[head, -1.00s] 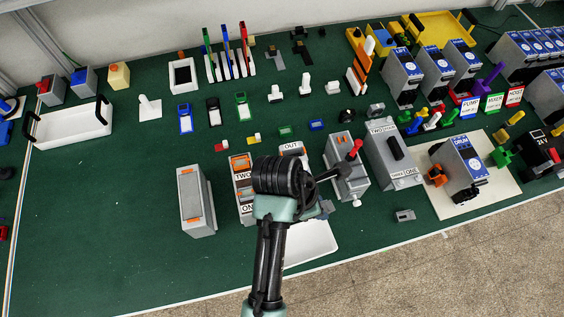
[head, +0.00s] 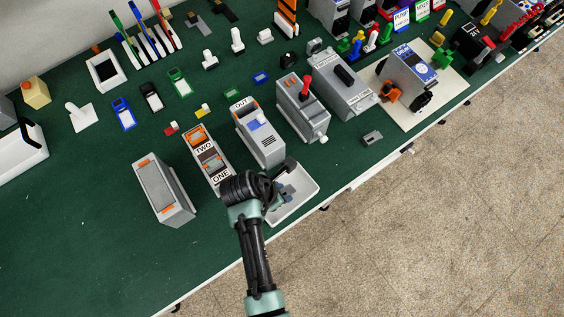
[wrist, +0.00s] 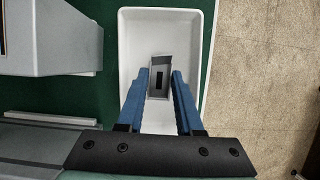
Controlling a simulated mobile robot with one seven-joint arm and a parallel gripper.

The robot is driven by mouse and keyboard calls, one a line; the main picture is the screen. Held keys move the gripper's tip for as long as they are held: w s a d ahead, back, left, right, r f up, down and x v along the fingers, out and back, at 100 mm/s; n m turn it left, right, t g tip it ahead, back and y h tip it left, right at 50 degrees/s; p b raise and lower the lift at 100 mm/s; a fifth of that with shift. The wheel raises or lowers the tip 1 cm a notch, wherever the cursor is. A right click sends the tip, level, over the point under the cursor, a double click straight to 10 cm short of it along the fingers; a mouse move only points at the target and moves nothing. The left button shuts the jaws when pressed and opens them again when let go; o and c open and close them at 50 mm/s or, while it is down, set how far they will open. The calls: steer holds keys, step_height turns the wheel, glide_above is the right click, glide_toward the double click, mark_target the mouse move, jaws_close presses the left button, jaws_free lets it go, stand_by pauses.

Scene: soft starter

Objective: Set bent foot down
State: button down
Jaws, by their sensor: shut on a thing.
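The bent foot (wrist: 159,77) is a small grey piece with a dark slot, seen in the wrist view between the blue fingertips. My gripper (wrist: 160,85) is shut on it, over the white tray (wrist: 130,33). I cannot tell whether the foot touches the tray floor. In the head view my gripper (head: 284,190) is over the same white tray (head: 305,200) at the table's front edge, and my wrist covers part of the tray. The foot is too small to make out clearly there.
A grey box marked OUT (head: 262,143) stands close behind the tray, with a box marked ONE and TWO (head: 209,160) to its left. A similar grey bracket (head: 372,138) lies on the green table at the right. The table edge is just in front of the tray.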

steer(key=shift+f, duration=0.35)
steer(key=shift+f, duration=0.1)
steer(key=c, duration=0.6)
jaws_free()
steer(key=shift+o, duration=0.2)
